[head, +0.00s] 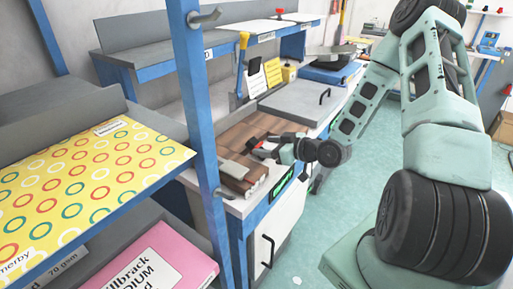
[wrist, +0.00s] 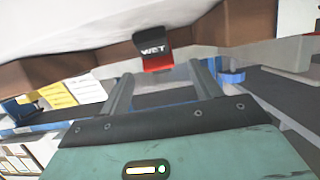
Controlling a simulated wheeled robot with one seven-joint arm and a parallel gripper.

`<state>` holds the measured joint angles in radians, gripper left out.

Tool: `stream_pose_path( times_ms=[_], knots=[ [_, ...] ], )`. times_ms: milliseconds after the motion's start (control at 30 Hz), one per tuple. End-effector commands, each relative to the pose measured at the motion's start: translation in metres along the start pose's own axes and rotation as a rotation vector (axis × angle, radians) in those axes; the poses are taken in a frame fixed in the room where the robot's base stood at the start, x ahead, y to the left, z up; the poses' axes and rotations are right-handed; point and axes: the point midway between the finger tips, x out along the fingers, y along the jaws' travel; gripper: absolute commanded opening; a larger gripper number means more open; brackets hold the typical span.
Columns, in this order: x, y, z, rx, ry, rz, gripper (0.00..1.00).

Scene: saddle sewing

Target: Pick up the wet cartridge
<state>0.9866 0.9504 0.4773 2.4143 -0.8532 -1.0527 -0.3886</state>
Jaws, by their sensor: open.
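The wet cartridge (wrist: 153,48) is a small block with a black top lettered "WET" and a red lower part. In the wrist view it sits at the edge of a brown surface, just beyond my fingertips. My gripper (wrist: 157,78) is open, with one finger to each side of the cartridge's line and nothing visible between them. In the head view my gripper (head: 266,147) reaches in from the right over the brown slatted piece on the bench. A small red patch at its fingertips seems to be the cartridge; contact cannot be told.
A blue post (head: 193,100) and a shelf with a yellow patterned pack (head: 90,180) stand at left. A grey lid (head: 300,101) is behind.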

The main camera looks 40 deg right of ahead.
Motion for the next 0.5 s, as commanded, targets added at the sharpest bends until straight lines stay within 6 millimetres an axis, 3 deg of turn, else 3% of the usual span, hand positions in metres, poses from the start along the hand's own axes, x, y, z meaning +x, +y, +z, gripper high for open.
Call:
stream_pose_path(
  times_ms=[233,500],
  knots=[
    [0.036,0.001,-0.001,0.000,0.001,-0.002,0.64],
    [0.043,0.001,0.000,-0.001,0.001,-0.001,0.64]
  ],
)
